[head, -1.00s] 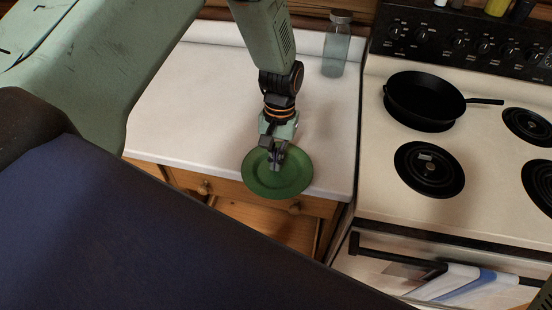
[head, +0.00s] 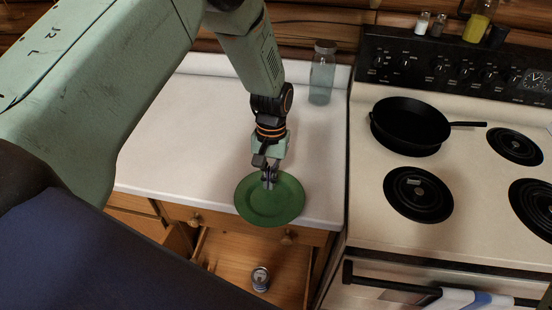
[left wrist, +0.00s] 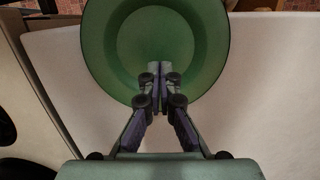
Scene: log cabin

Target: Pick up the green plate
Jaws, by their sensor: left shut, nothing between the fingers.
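The green plate (head: 255,212) lies at the front edge of the white counter, its near side reaching past the edge in the head view. My left gripper (head: 269,184) is above the plate, pointing down, with its fingertips over the plate's middle to far part. In the left wrist view the fingers (left wrist: 159,68) are shut together with nothing between them. The plate (left wrist: 112,50) lies behind the fingertips there, its top cut off by the frame. Whether the fingertips touch the plate I cannot tell. My right gripper is not in view.
The white counter (head: 180,130) is clear left of the plate. A glass jar (head: 321,75) stands at its back. A stove with a black pan (head: 410,122) is to the right. Below the plate, an open drawer (head: 225,255) holds a can (head: 260,279).

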